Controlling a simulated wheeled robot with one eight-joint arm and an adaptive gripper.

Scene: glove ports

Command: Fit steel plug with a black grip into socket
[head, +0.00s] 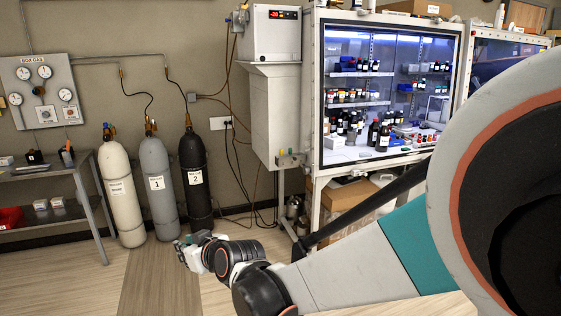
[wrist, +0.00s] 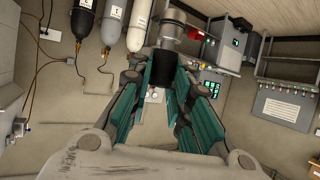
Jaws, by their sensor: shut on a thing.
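My gripper (wrist: 172,82) fills the middle of the wrist view, its teal-padded fingers shut around a black grip (wrist: 163,65). The steel plug (wrist: 170,38) extends beyond the grip, away from my palm, as a pale metal cylinder. In the head view my gripper (head: 190,254) is low, left of centre, out over the floor in front of the gas cylinders. The plug is too small and blurred to make out there. I cannot pick out the socket for certain in either view.
Gas cylinders (head: 122,197) stand against the wall, beside a grey shelf table (head: 85,208). A lit glass-fronted cabinet (head: 390,160) with bottles stands to the right. A small fitting plate (head: 289,161) is at its left side. Open floor lies in front.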

